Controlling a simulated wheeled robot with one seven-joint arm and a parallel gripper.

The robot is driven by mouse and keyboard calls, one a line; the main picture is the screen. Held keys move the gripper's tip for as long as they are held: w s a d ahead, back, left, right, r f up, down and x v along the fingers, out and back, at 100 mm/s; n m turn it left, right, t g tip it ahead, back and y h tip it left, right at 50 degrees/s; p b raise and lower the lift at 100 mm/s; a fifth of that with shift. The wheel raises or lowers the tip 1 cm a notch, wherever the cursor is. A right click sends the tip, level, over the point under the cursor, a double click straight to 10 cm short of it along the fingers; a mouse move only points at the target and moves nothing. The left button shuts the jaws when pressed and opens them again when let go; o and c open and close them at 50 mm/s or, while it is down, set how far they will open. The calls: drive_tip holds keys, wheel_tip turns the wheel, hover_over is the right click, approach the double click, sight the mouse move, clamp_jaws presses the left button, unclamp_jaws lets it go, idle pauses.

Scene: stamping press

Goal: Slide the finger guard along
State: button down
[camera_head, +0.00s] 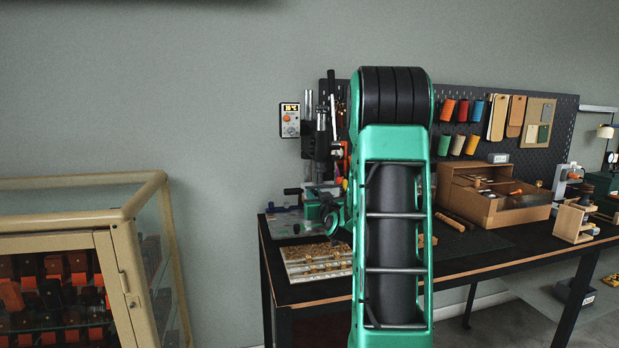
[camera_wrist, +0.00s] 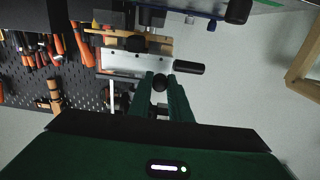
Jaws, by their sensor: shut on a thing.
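In the wrist view my gripper (camera_wrist: 161,77) is shut on a small round black knob (camera_wrist: 160,84), which sits between its two green fingers. Just beyond the knob is a silver metal plate (camera_wrist: 127,63) of the press, with a black handle (camera_wrist: 189,68) sticking out to the right. I cannot clearly make out the finger guard or how the knob joins it. In the head view the stamping press (camera_head: 316,150) stands at the back of the bench, partly hidden by my green arm. My gripper is hidden there.
A pegboard (camera_wrist: 75,88) with orange-handled tools is close on the left in the wrist view. On the bench are a tray of small brass stamps (camera_head: 310,262) and an open cardboard box (camera_head: 480,205). A temperature controller (camera_head: 290,120) hangs beside the press. A glass cabinet (camera_head: 105,215) stands left.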

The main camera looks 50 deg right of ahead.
wheel_tip(320, 180, up, 9)
drive_tip(key=shift+w+a+r, duration=0.15)
drive_tip(key=shift+w+a, duration=0.05)
drive_tip(key=shift+a, duration=0.15)
drive_tip(key=c, duration=1.6)
unclamp_jaws()
drive_tip(key=shift+o, duration=0.2)
drive_tip(key=shift+s+d, duration=0.15)
drive_tip(key=v, duration=1)
drive_tip(key=shift+s+a, duration=0.25)
